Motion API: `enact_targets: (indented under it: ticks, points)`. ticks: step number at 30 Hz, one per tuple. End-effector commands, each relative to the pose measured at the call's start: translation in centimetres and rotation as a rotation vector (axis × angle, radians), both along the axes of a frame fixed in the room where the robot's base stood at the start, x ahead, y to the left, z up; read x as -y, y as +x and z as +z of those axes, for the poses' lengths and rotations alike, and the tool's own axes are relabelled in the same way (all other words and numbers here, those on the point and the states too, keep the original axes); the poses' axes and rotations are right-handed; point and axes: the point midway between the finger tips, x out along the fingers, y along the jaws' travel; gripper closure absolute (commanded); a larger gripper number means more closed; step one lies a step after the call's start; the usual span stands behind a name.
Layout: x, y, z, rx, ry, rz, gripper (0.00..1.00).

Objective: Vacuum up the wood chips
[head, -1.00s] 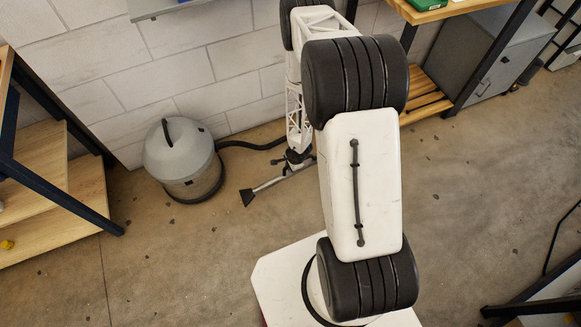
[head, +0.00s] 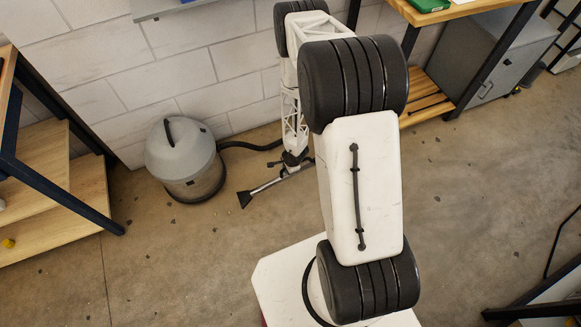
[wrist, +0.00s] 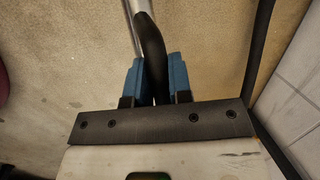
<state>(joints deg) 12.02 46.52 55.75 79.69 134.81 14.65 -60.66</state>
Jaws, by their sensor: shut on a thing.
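The grey vacuum canister (head: 181,160) stands on the floor against the wall at left. Its black hose (head: 248,146) runs right to the metal wand, which ends in a flat dark nozzle (head: 244,199) at or very near the floor. My gripper (head: 292,157) is partly hidden in the head view. In the wrist view my gripper (wrist: 157,78) has its blue fingers shut on the black handle (wrist: 151,45) of the vacuum wand. Small dark bits that look like wood chips, such as this chip (head: 172,221), lie scattered on the concrete floor.
A wooden shelf unit (head: 55,215) with a dark frame stands at left. A workbench with a grey cabinet (head: 492,55) and a slatted low shelf (head: 424,97) stands at right. The white wall (head: 130,65) is close behind the canister. The floor in front is open.

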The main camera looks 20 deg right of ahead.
Motion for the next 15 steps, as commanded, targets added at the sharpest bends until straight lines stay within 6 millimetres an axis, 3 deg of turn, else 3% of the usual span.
enact_targets:
  ticks: [15]
  points:
    - [-3.2, 0.7, -1.3, 0.001, 0.0, 0.002, 1.0]
